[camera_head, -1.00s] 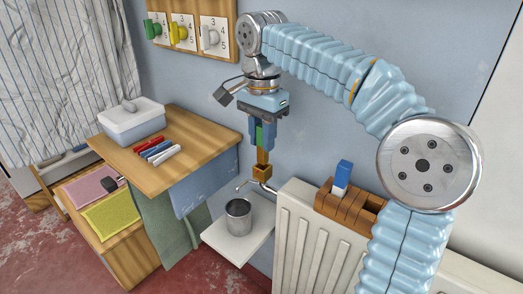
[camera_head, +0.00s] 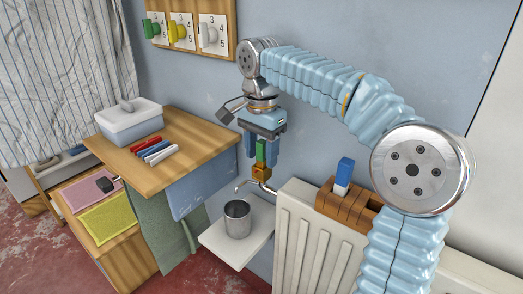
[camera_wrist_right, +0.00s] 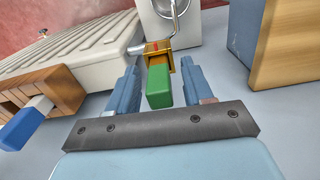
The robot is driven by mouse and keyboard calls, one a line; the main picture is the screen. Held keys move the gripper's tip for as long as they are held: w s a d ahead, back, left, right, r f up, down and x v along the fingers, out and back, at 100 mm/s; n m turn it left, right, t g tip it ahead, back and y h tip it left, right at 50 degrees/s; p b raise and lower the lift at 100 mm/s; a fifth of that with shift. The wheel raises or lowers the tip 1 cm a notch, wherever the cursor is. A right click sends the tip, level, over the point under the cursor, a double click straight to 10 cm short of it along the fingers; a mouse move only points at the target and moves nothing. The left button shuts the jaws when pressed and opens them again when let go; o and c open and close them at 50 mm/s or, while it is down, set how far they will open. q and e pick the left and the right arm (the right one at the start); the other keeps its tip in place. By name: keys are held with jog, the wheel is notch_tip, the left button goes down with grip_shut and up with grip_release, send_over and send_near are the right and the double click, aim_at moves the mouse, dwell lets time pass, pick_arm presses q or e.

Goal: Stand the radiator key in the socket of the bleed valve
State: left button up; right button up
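The radiator key, with a green block handle (camera_head: 260,151), stands upright at the brass bleed valve (camera_head: 261,171) by the radiator's left end. In the right wrist view the green handle (camera_wrist_right: 159,86) rises from the brass valve (camera_wrist_right: 158,50); the socket itself is hidden. My right gripper (camera_head: 265,150) is over the valve, its blue fingers on either side of the handle. In the right wrist view, gaps show between both fingers and the handle, so the gripper (camera_wrist_right: 159,84) is open around it. My left gripper is not in view.
A metal cup (camera_head: 238,218) stands on a white shelf (camera_head: 219,242) below the valve's spout. The white radiator (camera_head: 300,240) carries a wooden holder (camera_head: 338,207) with a blue-handled item (camera_head: 344,172). A wooden table (camera_head: 190,135) with markers and a lidded box stands left.

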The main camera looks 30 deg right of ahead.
notch_tip(320, 180, up, 11)
jog(key=shift+f+p, duration=0.2)
jog(key=shift+p, duration=1.05)
jog(key=shift+r, duration=0.85)
